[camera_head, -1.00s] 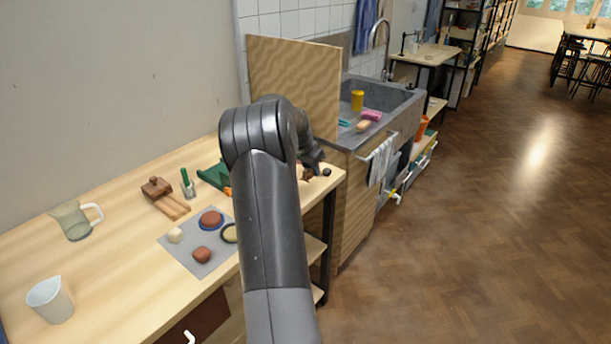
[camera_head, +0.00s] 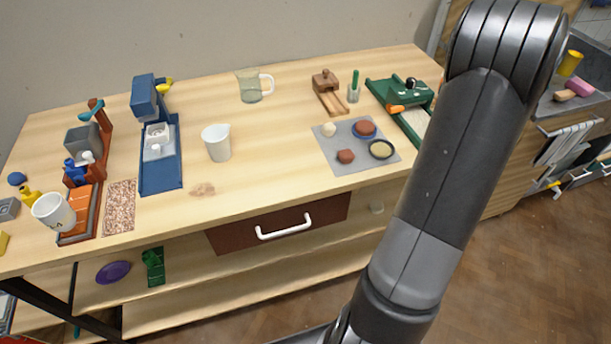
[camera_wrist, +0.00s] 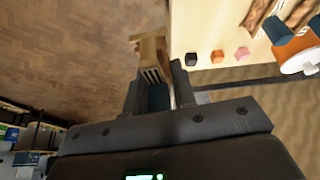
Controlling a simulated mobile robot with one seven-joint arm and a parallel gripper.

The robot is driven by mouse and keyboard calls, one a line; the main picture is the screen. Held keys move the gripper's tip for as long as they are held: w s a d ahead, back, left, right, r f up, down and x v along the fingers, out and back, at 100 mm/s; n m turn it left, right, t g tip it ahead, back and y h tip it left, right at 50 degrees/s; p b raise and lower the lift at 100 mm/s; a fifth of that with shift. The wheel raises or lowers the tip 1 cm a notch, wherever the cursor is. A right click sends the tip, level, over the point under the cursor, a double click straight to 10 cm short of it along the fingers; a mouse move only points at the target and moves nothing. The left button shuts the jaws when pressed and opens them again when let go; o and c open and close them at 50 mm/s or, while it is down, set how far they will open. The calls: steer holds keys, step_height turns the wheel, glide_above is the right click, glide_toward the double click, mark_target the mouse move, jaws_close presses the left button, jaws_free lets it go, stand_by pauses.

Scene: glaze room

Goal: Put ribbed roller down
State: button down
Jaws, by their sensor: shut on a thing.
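In the wrist view the ribbed roller (camera_wrist: 150,51) shows as a pale wooden piece with a ribbed part near the jaws. My gripper (camera_wrist: 158,88) is shut on it, with a dark finger on either side. The roller appears against the brown floor beside the edge of a pale wooden surface; its height cannot be told. In the head view my arm crosses the right side, and the gripper and roller are not visible there. The wooden worktable (camera_head: 270,150) fills the middle of the head view.
The table holds a grey mat (camera_head: 340,160) with small dishes, a white beaker (camera_head: 216,143), a glass jug (camera_head: 250,87), a blue machine (camera_head: 160,165) and a green tray (camera_head: 380,90). Bare wood lies between beaker and mat. Small blocks (camera_wrist: 217,57) lie on the pale surface.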

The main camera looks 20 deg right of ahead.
steer(key=w+a+n+t, duration=0.1)
steer(key=w+a+n, duration=0.1)
steer(key=a, duration=0.2)
steer(key=w+a+f+n+t+y, duration=0.1)
steer(key=w+a+n, duration=0.2)
steer(key=a, duration=0.1)
steer(key=w+a+n, duration=0.2)
steer(key=a, duration=0.3)
steer(key=shift+w+f+n+t, duration=0.15)
steer(key=shift+f+n+t, duration=0.15)
steer(key=shift+f+t, duration=0.1)
steer(key=w+a+r+n+y, duration=0.15)
steer(key=a+n+y, duration=0.25)
steer(key=a+n, duration=0.85)
steer(key=w+a+r+n+y, duration=0.1)
steer(key=w+a+n+y, duration=0.3)
steer(key=a, duration=1.5)
steer(key=s+a+n+g, duration=0.2)
steer(key=s+a+n, duration=0.1)
steer(key=a+n, duration=0.2)
steer(key=s+a+n+g, duration=0.2)
steer(key=a+n, duration=0.3)
steer(key=a, duration=0.4)
steer(key=shift+s+r, duration=0.25)
steer(key=shift+s, duration=0.25)
steer(key=shift+d+r+t, duration=0.15)
steer(key=shift+t, duration=0.25)
